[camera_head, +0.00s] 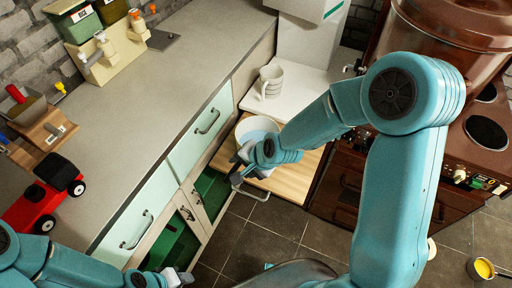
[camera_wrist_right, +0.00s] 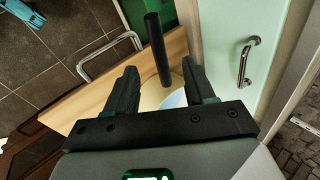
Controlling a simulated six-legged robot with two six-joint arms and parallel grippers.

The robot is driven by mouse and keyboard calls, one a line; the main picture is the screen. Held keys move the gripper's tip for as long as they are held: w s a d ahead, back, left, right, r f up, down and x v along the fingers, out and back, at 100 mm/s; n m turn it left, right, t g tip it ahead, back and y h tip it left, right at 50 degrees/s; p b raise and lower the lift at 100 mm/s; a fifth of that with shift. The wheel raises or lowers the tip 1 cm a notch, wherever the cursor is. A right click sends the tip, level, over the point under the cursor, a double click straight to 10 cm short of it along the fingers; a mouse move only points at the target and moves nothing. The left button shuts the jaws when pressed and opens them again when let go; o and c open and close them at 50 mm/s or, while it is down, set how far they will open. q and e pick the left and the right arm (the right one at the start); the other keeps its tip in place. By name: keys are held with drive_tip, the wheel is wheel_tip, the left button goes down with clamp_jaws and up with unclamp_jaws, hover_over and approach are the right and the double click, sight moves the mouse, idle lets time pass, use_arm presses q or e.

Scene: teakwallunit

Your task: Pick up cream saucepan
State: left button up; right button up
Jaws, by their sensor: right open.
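The cream saucepan (camera_head: 256,124) stands on a pulled-out wooden board, partly hidden behind my right gripper in the head view. Its pale blue inside (camera_wrist_right: 174,99) and dark upright-looking handle (camera_wrist_right: 157,48) show in the right wrist view. My right gripper (camera_head: 240,177) is over the near side of the pan. In the wrist view its two fingers (camera_wrist_right: 160,76) are apart, with the handle showing between them; contact is not visible. My left gripper (camera_head: 178,277) is low at the bottom edge of the head view, away from the pan; its jaws are too small to read.
The wooden board (camera_head: 292,178) has a metal bar handle at its front. A striped mug (camera_head: 271,82) stands on the white surface behind. A grey counter (camera_head: 160,95) with pale green drawers lies left, with a red toy truck (camera_head: 42,199). A brown stove (camera_head: 480,150) stands right.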

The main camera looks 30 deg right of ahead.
sight(235, 168)
drive_tip(key=shift+w+a+f, duration=0.2)
drive_tip(key=shift+w+f, duration=0.2)
drive_tip(key=shift+f, duration=0.2)
drive_tip(key=x, duration=0.4)
drive_tip(key=shift+a+f+p, duration=0.15)
drive_tip(key=shift+a+p, duration=0.05)
drive_tip(key=shift+p, duration=0.2)
drive_tip(key=shift+w+f, duration=0.1)
drive_tip(key=shift+f, duration=0.1)
drive_tip(key=shift+r, duration=0.1)
clamp_jaws()
drive_tip(key=shift+r, duration=0.1)
idle(0.4)
